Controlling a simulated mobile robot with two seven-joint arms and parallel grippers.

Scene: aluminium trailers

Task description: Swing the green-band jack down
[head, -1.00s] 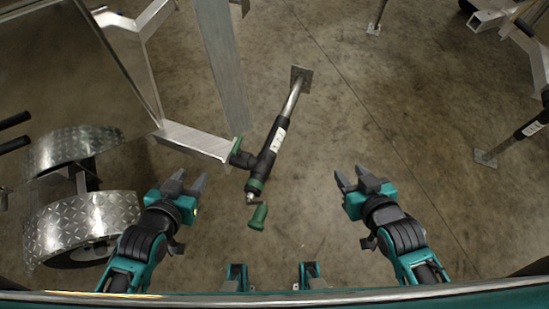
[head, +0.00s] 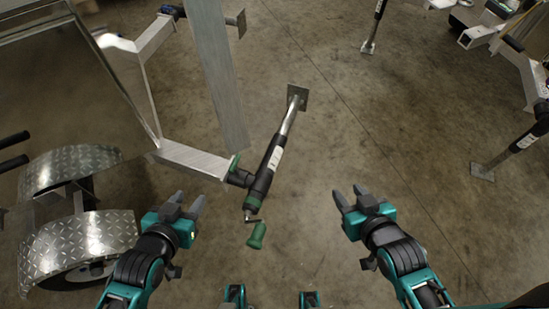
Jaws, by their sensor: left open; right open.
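The green-band jack (head: 264,179) is a black tube with a green band near its crank end and a white label. It is mounted at the end of an aluminium trailer beam (head: 190,159). Its silver leg slants up and away to a square foot plate (head: 297,93). A crank with a green handle (head: 257,236) hangs at the near end. A green piece (head: 235,162) shows at the mount. My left gripper (head: 184,202) is open and empty, left of the crank. My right gripper (head: 347,197) is open and empty, right of the jack, apart from it.
Diamond-plate fenders (head: 80,240) over a wheel stand at the left, near my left arm. A trailer panel (head: 65,90) and a wide aluminium beam (head: 215,75) rise at the upper left. Other jacks (head: 520,142) stand at the right. The concrete floor between is clear.

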